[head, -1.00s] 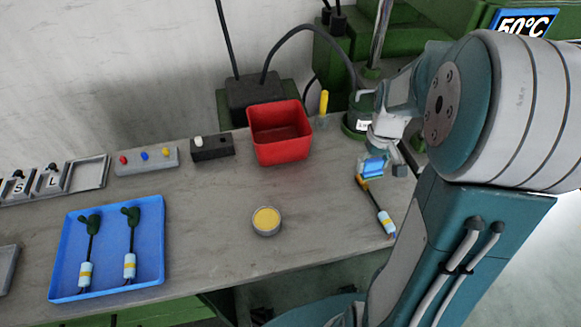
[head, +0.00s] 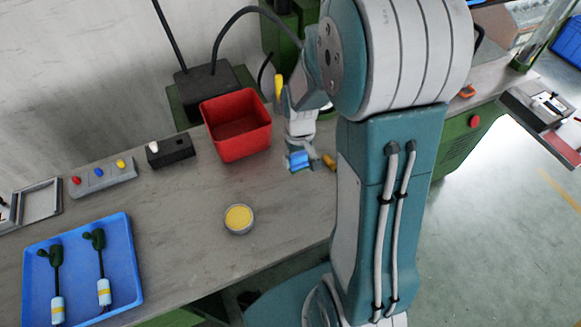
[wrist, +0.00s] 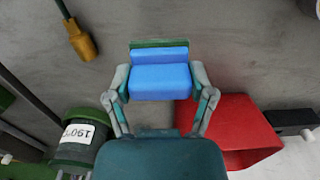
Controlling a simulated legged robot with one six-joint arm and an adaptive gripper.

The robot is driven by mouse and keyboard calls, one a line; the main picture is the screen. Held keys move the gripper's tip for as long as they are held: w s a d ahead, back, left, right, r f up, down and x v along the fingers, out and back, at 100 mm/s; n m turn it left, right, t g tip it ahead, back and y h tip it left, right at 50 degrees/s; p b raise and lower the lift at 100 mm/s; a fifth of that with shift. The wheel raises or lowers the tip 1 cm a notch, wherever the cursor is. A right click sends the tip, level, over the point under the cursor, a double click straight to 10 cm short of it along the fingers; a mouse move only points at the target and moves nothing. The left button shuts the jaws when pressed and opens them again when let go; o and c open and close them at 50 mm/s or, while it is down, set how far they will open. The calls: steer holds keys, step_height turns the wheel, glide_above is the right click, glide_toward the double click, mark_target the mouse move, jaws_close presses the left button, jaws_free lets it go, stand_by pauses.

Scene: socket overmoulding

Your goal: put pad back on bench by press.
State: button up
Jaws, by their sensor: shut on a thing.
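My gripper (wrist: 160,82) is shut on the blue pad (wrist: 160,75), which has a green strip along its far edge. The pad also shows in the head view (head: 299,160), under my gripper and right of the red bin. The grey bench (head: 285,205) lies below it. I cannot tell whether the pad touches the bench.
The red bin (head: 235,125) stands close to my gripper. An orange-ended lead (wrist: 82,42) lies near the pad. A round yellow-topped tin (head: 238,219) and a blue tray (head: 125,265) are farther left.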

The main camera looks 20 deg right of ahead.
mark_target(290, 176)
steer(key=shift+w+a+f, duration=0.35)
steer(key=shift+a+f, duration=0.35)
steer(key=shift+a, duration=0.05)
steer(key=f, duration=0.3)
steer(key=shift+w+a+f, duration=0.15)
steer(key=shift+w+a, duration=0.05)
steer(key=shift+a, duration=0.1)
steer(key=shift+d+f, duration=0.2)
steer(key=shift+f, duration=0.05)
steer(key=o, duration=1)
steer(key=shift+a, duration=0.15)
steer(key=shift+o, duration=0.2)
step_height(290, 176, up, 12)
steer(key=shift+r, duration=0.2)
steer(key=s+a+r+t, duration=0.2)
steer(key=s+a+r, duration=0.1)
steer(key=s+r, duration=0.4)
steer(key=s+a+r+t, duration=0.3)
steer(key=s+r, duration=0.4)
steer(key=s, duration=0.1)
steer(key=shift+r+t, duration=0.25)
steer(key=shift+t, duration=0.05)
